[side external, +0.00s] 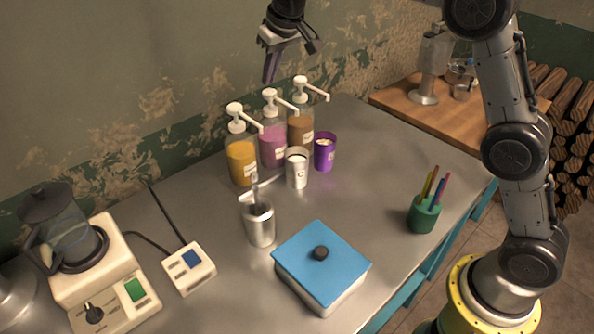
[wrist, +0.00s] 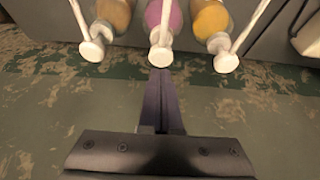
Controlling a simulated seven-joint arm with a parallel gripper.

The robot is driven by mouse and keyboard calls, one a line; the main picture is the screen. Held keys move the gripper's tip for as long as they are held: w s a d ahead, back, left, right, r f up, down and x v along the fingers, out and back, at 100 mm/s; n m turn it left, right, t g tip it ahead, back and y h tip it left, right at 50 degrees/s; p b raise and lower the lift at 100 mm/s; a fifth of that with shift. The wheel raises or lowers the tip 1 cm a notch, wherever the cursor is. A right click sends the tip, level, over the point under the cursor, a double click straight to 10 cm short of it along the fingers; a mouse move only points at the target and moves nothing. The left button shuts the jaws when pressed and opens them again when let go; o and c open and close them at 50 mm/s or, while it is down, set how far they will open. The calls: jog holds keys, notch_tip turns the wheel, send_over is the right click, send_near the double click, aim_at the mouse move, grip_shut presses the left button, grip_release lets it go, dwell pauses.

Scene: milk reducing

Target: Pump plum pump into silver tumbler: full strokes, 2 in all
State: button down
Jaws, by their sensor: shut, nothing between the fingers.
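The plum pump (side external: 272,143) is the middle bottle of three, with pink-purple contents and a white pump head (side external: 270,94). In the wrist view its white head (wrist: 160,56) is just beyond my fingertips. The silver tumbler (side external: 297,168) stands upright in front of the bottles, near the end of the plum pump's spout. Its fill cannot be told. My gripper (side external: 269,80) is shut and empty, pointing down above the plum pump head. Its dark fingers (wrist: 158,80) lie together in the wrist view, apart from the head as far as I can tell.
A mustard pump (side external: 241,160) and a brown pump (side external: 300,131) flank the plum one. A purple cup (side external: 325,152) stands right of the tumbler. A metal cup with a utensil (side external: 260,225), a blue-lidded box (side external: 322,262), a pen holder (side external: 424,214) and a blender (side external: 70,240) stand farther off.

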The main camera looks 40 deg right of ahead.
aim_at(270, 91)
jog(key=shift+f, duration=0.2)
jog(key=shift+f, duration=1.55)
jog(key=shift+r, duration=1.65)
jog(key=shift+f, duration=0.1)
jog(key=shift+f, duration=1.55)
jog(key=shift+r, duration=1.5)
